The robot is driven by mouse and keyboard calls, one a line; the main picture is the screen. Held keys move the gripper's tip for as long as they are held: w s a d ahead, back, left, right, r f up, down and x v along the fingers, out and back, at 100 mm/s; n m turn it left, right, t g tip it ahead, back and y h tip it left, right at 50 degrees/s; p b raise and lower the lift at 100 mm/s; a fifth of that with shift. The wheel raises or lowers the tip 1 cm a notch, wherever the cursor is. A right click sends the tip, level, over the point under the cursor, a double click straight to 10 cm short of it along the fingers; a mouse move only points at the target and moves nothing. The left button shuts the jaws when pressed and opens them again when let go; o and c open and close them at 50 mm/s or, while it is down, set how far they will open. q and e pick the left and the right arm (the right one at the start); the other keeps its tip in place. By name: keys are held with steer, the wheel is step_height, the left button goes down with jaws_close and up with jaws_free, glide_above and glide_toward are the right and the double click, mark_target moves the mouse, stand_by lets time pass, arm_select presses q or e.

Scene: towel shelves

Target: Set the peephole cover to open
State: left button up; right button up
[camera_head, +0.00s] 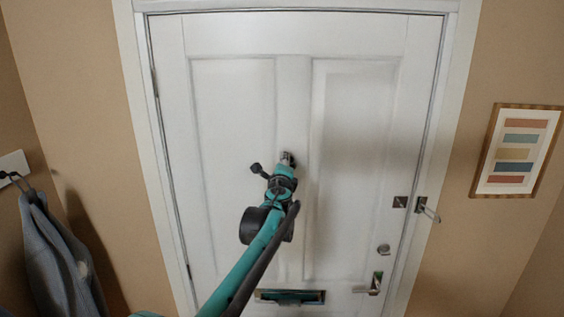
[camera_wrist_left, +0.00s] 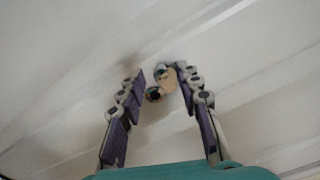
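The white door (camera_head: 230,120) fills the middle of the head view. My left arm reaches up to its central upright, and my left gripper (camera_head: 287,160) is at the door there, hiding the peephole in that view. In the left wrist view, my left gripper (camera_wrist_left: 162,73) has its two fingers apart. Between them is a small tan peephole cover (camera_wrist_left: 170,80), close to the right fingertip; I cannot tell whether they touch. A dark round piece with a tan rim (camera_wrist_left: 153,95) shows beside it, nearer the left finger. My right gripper is not in view.
A lever handle (camera_head: 374,285), a round lock (camera_head: 384,249) and a latch (camera_head: 420,206) are on the door's right side. A letter slot (camera_head: 290,296) is low in the middle. A framed picture (camera_head: 518,150) hangs right; a blue garment (camera_head: 55,255) hangs left.

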arm_select(q)
steer(key=s, duration=1.1)
steer(key=shift+s+r, duration=0.1)
